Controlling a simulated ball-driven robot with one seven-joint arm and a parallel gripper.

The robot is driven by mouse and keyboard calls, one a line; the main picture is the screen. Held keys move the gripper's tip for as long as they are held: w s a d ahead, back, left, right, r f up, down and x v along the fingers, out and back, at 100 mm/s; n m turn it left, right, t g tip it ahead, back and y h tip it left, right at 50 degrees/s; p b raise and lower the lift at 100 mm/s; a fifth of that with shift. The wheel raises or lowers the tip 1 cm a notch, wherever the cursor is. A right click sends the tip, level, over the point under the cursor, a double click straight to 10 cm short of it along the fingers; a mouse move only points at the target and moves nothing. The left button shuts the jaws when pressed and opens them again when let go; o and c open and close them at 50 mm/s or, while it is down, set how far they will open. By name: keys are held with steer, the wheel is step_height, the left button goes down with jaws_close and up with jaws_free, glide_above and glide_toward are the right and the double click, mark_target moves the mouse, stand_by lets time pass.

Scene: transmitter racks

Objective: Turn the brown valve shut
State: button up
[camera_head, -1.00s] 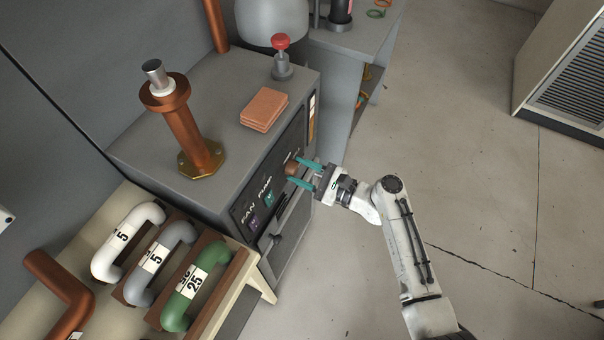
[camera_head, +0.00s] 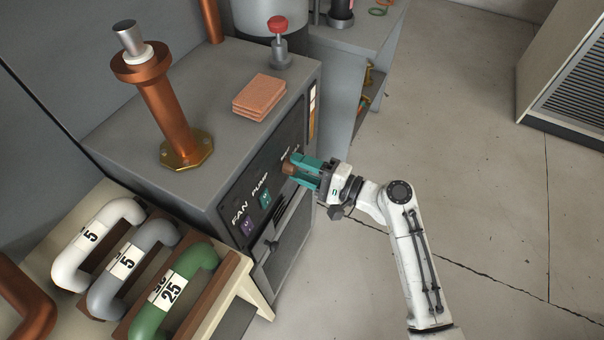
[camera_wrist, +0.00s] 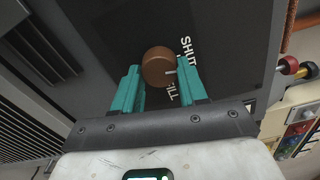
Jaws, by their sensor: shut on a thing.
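The brown valve (camera_head: 289,168) is a round knob on the dark front panel (camera_head: 262,188) of the grey cabinet. In the wrist view the brown valve (camera_wrist: 158,67) sits between the teal fingers, with a pale pointer mark on its right side. The labels "SHUT" and "FILL" are beside it on the panel; the pointer lies between the two words. My gripper (camera_head: 304,170) is shut on the valve, and its fingers also show in the wrist view (camera_wrist: 160,82). Part of the valve is hidden by the fingers in the head view.
Purple and teal switches (camera_head: 265,200) under "FAN" and "PUMP" are left of the valve. A lever (camera_head: 273,243) is below them. A copper post (camera_head: 168,115), brown blocks (camera_head: 259,97) and a red-topped knob (camera_head: 278,40) stand on the cabinet. Open floor (camera_head: 450,150) lies to the right.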

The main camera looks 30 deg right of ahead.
steer(key=shift+f+n+b, duration=0.15)
steer(key=shift+n+b, duration=0.65)
steer(key=shift+n, duration=0.3)
steer(key=o, duration=1.1)
steer(key=shift+c, duration=0.2)
steer(key=shift+s, duration=0.1)
steer(key=v, duration=1)
steer(key=shift+s+d+b, duration=0.2)
steer(key=shift+s+b, duration=0.05)
steer(key=shift+b, duration=0.1)
